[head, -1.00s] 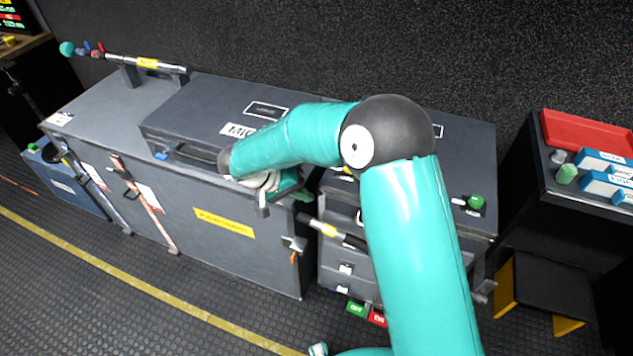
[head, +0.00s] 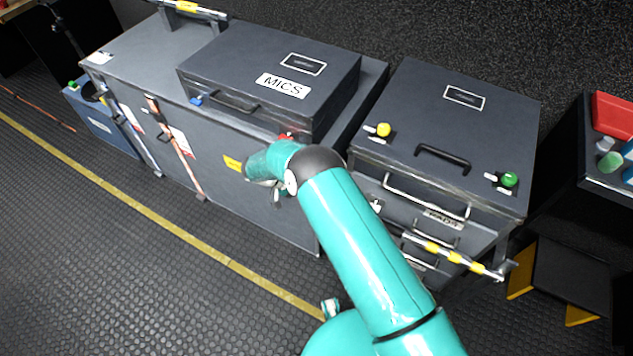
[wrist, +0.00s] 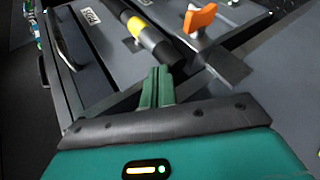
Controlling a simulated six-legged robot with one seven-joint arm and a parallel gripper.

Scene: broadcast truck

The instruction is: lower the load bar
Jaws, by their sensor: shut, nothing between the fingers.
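The load bar (head: 455,256), pale with yellow bands, runs across the front of the drawer unit in the head view. Its right end is at a bracket; my arm hides its left end. The wrist view shows a dark bar end with a yellow band (wrist: 138,27), apparently the load bar's grip. My gripper (wrist: 158,72) is shut and empty, its fingertips close to that bar end. I cannot tell whether they touch it. An orange lever (wrist: 200,17) stands on a metal bracket beside the bar. In the head view the fingers are mostly hidden behind my wrist.
A grey case labelled MICS (head: 283,84) lies on a larger cabinet. The drawer unit (head: 455,120) has yellow and green knobs on top. Another banded bar (head: 192,9) is at the upper left. A black step (head: 570,275) stands at right. The floor in front is open.

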